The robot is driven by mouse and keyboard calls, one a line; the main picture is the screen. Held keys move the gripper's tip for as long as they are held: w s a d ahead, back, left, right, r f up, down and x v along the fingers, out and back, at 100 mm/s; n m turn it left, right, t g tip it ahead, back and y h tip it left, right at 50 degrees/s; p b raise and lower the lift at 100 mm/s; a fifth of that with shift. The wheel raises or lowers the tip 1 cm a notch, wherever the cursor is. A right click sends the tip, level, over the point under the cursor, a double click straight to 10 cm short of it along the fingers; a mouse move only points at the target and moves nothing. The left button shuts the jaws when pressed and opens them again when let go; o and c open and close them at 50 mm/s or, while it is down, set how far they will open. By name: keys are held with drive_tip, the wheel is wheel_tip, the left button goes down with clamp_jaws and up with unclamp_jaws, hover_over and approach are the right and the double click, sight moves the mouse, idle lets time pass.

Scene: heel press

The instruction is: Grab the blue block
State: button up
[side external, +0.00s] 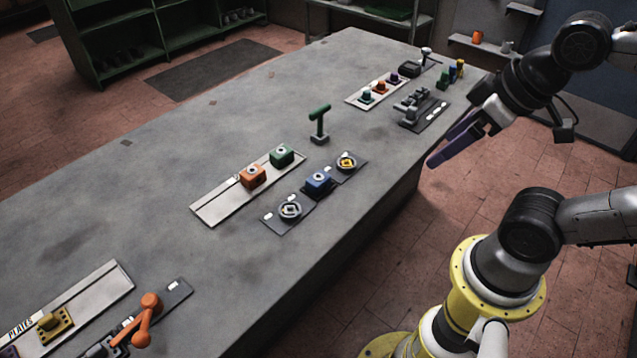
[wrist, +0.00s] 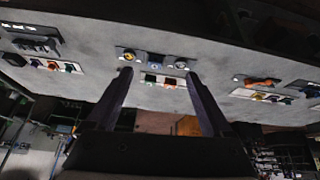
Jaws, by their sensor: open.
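The blue block (side external: 318,179) sits on the dark plate (side external: 273,222) near the table's front edge, between a grey round piece (side external: 290,211) and a yellow-centred round piece (side external: 346,162). In the wrist view the blue block (wrist: 155,63) shows small and far off, between the fingertips in the picture. My gripper (side external: 434,162) is up at the right, beyond the table's front edge and well apart from the block. Its dark purple fingers are spread and empty. They also show apart in the wrist view (wrist: 158,73).
Behind the block, an orange block (side external: 252,176) and a green block (side external: 281,155) sit on a pale strip (side external: 213,207). A green T-shaped handle (side external: 319,122) stands nearby. An orange lever (side external: 146,318) is at lower left. Bare tabletop lies to the left.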

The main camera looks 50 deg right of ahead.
wheel_tip(320, 180, up, 3)
drive_tip(key=w+n, duration=0.2)
drive_tip(key=n, duration=0.2)
drive_tip(key=n+g, duration=0.6)
drive_tip(key=n, duration=0.7)
hover_over(318, 178)
wheel_tip(318, 178, down, 21)
drive_tip(key=shift+s+a, duration=0.1)
drive_tip(key=shift+f, duration=3)
clamp_jaws()
